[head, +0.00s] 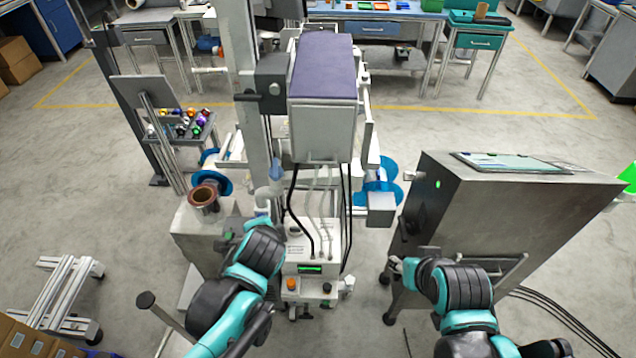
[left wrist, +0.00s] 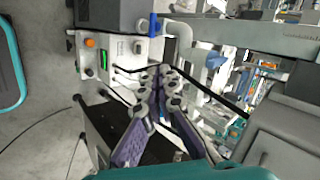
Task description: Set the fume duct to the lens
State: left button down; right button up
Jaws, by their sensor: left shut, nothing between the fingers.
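The fume duct appears to be the pale jointed pipe with a blue-grey nozzle (head: 276,170), beside the upright column in the head view. The lens cannot be made out; the underside of the purple-topped head (head: 323,110) is hidden. My left gripper (left wrist: 162,72) is shut and empty, with its fingertips just below the white pipe and apart from it. In the head view my left arm largely hides it. My right gripper (head: 396,264) is by the steel cabinet's left side; its jaws are unclear.
The white control box (head: 315,250) stands below the head, with black cables hanging beside it. Blue reels (head: 378,190) flank the machine. A copper-coloured roll (head: 204,198) sits on a stand at left. The steel cabinet (head: 510,215) fills the right.

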pick_arm(q)
jog(key=w+d+f+m+t+b, duration=0.1)
jog(key=w+d+f+m+t, duration=0.15)
jog(key=w+d+m, duration=0.7)
jog(key=m+t+b, duration=0.1)
jog(key=m+t, duration=0.2)
jog(key=m, duration=0.9)
send_near(326, 178)
jog(key=b+x, duration=0.1)
jog(key=x, duration=0.1)
jog(key=b+x, duration=0.2)
jog(key=x, duration=0.1)
jog(key=shift+w+a+f, duration=0.15)
jog(key=shift+f, duration=0.3)
jog(key=shift+w, duration=0.5)
jog(key=shift+r, duration=0.1)
jog(key=shift+w+n, duration=0.1)
jog(key=shift+n, duration=0.15)
